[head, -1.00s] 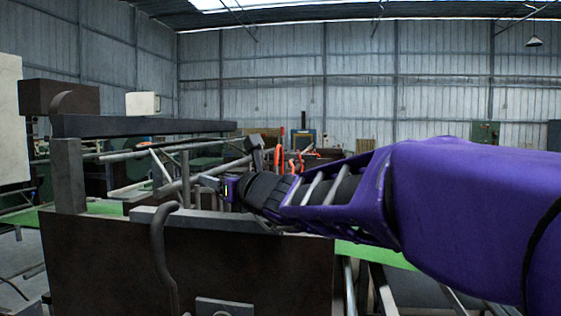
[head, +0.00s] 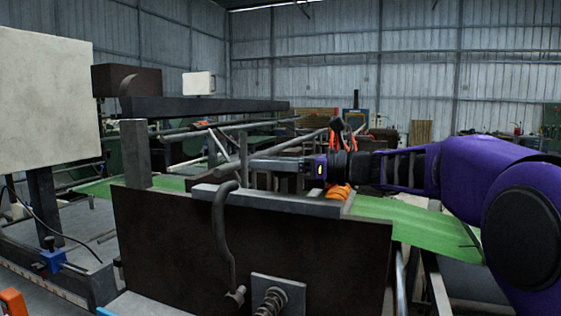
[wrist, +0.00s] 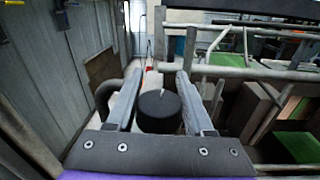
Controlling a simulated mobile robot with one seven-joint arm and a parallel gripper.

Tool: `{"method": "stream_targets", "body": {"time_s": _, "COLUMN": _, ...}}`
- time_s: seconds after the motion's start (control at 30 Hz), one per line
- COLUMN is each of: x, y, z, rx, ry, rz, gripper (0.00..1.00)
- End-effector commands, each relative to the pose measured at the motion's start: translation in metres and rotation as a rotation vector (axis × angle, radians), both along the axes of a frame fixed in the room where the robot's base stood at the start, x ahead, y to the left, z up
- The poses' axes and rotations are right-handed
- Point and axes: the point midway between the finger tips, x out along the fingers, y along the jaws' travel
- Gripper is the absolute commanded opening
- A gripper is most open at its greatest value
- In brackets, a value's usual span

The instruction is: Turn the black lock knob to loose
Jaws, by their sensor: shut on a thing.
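The black lock knob (wrist: 158,113) shows in the wrist view as a dark round cap with a short pale mark on its far edge. My gripper (wrist: 158,84) has one grey finger on each side of the knob and is shut on it. The fingertips reach past the knob. In the head view my gripper (head: 262,164) points left above the dark machine panel, and I cannot make out the knob there.
A curved grey handle (head: 221,235) stands in front of the dark panel (head: 165,235), near my gripper. A dark beam (head: 200,107) and several grey rails lie behind. Green sheet (head: 415,225) runs under my arm. A pale box (head: 45,95) stands at left.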

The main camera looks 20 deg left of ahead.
Motion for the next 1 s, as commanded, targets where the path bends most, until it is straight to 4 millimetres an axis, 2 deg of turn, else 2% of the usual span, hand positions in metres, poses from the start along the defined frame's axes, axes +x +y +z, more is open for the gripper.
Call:
{"method": "stream_targets", "body": {"time_s": 0.5, "x": -0.012, "y": -0.002, "z": -0.001, "rx": 0.003, "ry": -0.001, "rz": 0.416, "gripper": 0.0}}
{"method": "stream_targets", "body": {"time_s": 1.0, "x": -0.017, "y": -0.003, "z": 0.0, "rx": 0.002, "ry": -0.001, "rz": 0.546, "gripper": 0.0}}
